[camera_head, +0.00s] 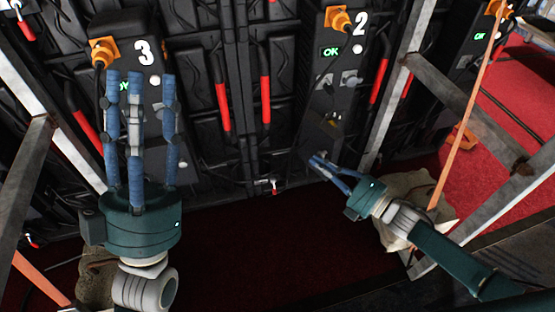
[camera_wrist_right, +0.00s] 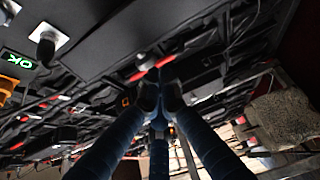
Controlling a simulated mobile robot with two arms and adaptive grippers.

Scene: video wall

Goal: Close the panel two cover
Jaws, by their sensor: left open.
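Panel two (camera_head: 343,60) is the dark upright box marked with a white 2, right of centre in the head view. A green OK display (camera_head: 330,51) glows near its top. A dark flap, apparently its cover (camera_head: 322,139), juts out low on the box below a small yellowish part (camera_head: 333,118). My right gripper (camera_head: 316,161) is just below that flap, fingertips close together, with nothing seen between them. Contact with the flap cannot be told. The fingers also show in the right wrist view (camera_wrist_right: 160,97). My left gripper (camera_head: 140,76) is open and empty before panel three.
Panel three (camera_head: 141,52) stands at left, partly hidden by my left fingers. Red handles (camera_head: 265,100) line the dark wall between the panels. Metal struts (camera_head: 395,85) flank panel two on its right.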

